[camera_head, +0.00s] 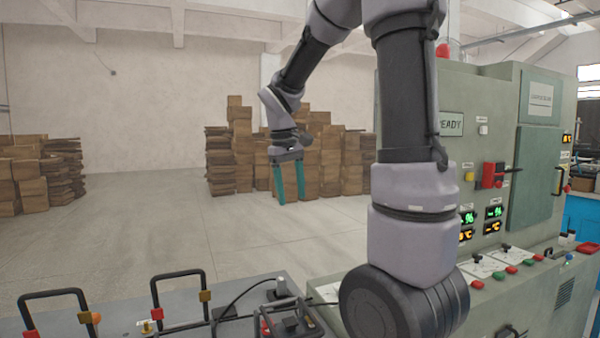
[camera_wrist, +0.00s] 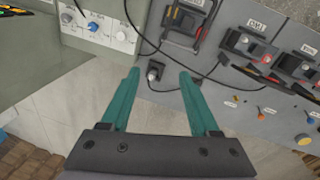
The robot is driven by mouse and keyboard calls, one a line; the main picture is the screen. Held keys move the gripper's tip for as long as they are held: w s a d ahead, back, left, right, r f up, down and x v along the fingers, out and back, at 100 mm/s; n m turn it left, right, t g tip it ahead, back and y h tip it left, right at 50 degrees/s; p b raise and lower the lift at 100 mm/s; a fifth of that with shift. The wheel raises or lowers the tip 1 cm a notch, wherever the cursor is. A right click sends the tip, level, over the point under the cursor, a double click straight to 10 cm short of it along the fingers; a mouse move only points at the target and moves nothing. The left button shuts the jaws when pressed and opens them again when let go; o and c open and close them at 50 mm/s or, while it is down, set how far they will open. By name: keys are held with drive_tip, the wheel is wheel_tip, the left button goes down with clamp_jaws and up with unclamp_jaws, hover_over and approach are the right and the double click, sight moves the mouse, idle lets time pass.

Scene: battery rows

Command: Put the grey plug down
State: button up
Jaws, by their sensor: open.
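My gripper (camera_head: 290,198) is open, its two teal fingers pointing down above the near bench. Its fingers also show in the wrist view (camera_wrist: 159,76) with nothing held between them. A small plug (camera_wrist: 154,70), dark grey with a pale part, lies on the grey bench top in the wrist view. It appears between the fingertips, beyond and below them, with a dark cable beside it. In the head view a dark grey piece (camera_head: 280,291) on the bench with a cable looks like the same plug, but I cannot be sure.
The grey bench (camera_head: 236,287) carries black-handled units (camera_head: 178,292) and loose black cables. A pale green control cabinet (camera_head: 540,115) stands at the right. Stacked cardboard boxes (camera_head: 236,150) stand far back. My arm hides part of the cabinet. The air around my gripper is clear.

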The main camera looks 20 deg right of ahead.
drive_tip(key=s+a+r+m+t+y, duration=0.2)
drive_tip(key=s+r+m+t, duration=0.1)
drive_tip(key=s, duration=0.4)
drive_tip(key=s+a+r+m+t+y, duration=0.1)
drive_tip(key=s+a+r+m+t, duration=0.1)
drive_tip(key=s, duration=0.6)
wheel_tip(320, 180, up, 2)
drive_tip(key=shift+s+a+r+m+t+y, duration=0.15)
drive_tip(key=shift+m+t+y, duration=0.25)
drive_tip(key=shift+m+t, duration=0.4)
